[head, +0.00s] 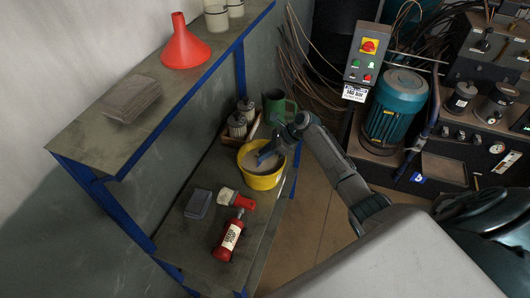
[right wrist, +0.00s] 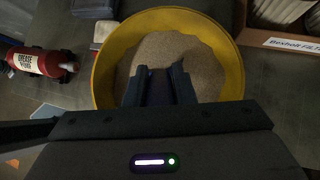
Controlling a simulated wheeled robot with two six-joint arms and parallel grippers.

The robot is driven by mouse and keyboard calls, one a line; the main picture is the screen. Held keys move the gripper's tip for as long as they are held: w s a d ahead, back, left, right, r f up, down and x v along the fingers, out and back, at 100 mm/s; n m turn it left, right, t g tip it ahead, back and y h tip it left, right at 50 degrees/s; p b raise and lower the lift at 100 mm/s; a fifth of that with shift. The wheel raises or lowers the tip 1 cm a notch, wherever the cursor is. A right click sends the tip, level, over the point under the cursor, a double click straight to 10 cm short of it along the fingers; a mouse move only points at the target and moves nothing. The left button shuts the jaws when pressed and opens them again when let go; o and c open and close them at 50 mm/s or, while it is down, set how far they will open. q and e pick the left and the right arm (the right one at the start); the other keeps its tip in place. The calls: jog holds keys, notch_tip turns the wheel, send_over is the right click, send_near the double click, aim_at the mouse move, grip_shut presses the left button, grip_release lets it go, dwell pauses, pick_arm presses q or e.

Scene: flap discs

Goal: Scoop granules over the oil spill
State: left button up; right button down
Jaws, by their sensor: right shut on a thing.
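A yellow tub (head: 262,182) of pale granules (head: 252,161) stands on the lower shelf. In the right wrist view the tub (right wrist: 101,75) lies straight ahead, with sandy granules (right wrist: 205,62) inside. My right gripper (head: 275,145) is over the tub, pointing down into it. It is shut on a dark blue scoop (head: 266,153), which shows as a dark strip between the fingers in the right wrist view (right wrist: 160,90). The scoop's lower end is hidden, so I cannot tell how deep it sits. No oil spill shows in either view. My left gripper is out of view.
A red grease-pump bottle (head: 229,236), a red-and-white container (head: 236,200) and a grey stack (head: 198,204) share the shelf. Filters (head: 238,124) and a green mug (head: 274,105) stand behind the tub. A red funnel (head: 184,48) is on the upper shelf; a machine (head: 394,110) stands right.

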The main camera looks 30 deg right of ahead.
jog(key=shift+r, duration=0.1)
notch_tip(320, 180, up, 2)
jog(key=shift+r+y+p, duration=0.2)
jog(key=shift+y+p, duration=0.1)
jog(key=shift+p, duration=0.65)
jog(key=shift+r+t+y+p, duration=0.35)
jog(key=shift+r+y+p, duration=0.25)
jog(key=shift+r, duration=0.65)
jog(key=shift+r+t+y+p, duration=0.35)
jog(key=shift+r+y+p, duration=0.2)
jog(key=shift+r, duration=0.65)
notch_tip(320, 180, up, 6)
jog(key=t+y, duration=0.2)
jog(key=y, duration=0.2)
